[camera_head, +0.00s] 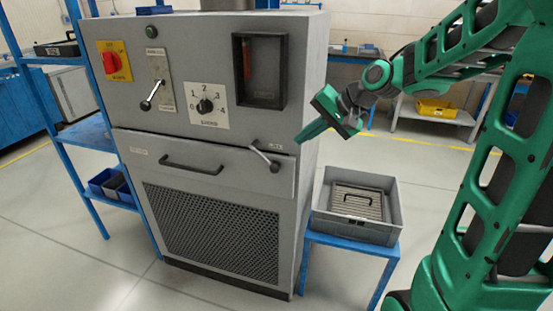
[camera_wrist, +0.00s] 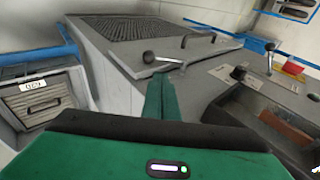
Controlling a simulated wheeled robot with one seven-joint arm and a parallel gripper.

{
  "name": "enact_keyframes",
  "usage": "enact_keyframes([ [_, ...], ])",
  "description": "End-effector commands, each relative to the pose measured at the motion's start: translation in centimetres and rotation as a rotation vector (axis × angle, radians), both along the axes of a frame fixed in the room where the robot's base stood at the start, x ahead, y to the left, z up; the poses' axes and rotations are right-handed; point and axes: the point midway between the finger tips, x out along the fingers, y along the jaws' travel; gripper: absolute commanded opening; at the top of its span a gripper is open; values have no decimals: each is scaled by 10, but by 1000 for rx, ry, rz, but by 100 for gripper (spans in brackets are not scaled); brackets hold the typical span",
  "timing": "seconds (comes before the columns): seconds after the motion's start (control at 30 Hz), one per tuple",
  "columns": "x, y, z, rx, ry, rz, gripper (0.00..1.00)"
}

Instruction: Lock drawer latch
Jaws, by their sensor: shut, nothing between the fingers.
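The drawer (camera_head: 225,172) is in the grey cabinet's front, with a dark bar handle (camera_head: 192,165); it looks closed. The latch (camera_head: 263,156) is a small metal lever with a dark knob at the drawer's upper right. It slants down to the right in the head view, and a small unreadable label sits beside it. The latch also shows in the wrist view (camera_wrist: 163,60), just beyond my fingertips. My gripper (camera_head: 300,138) is shut and empty, up and right of the latch and apparently apart from it. Its green fingers show in the wrist view (camera_wrist: 160,84).
Above the drawer are a red switch (camera_head: 111,62), a lever with a black knob (camera_head: 152,95), a numbered dial (camera_head: 205,106) and a dark recessed window (camera_head: 259,70). A grey crate (camera_head: 331,222) stands on a blue stand at right. A blue shelf (camera_head: 82,135) stands at left.

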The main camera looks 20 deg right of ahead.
Motion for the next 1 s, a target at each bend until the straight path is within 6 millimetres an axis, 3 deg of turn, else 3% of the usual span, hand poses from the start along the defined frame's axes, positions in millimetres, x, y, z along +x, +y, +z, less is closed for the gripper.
enact_keyframes([
  [0.37, 9, 7, -14, 0, 3, 0, 0],
  [1.0, 67, 51, -93, -1, 3, 0, 0],
])
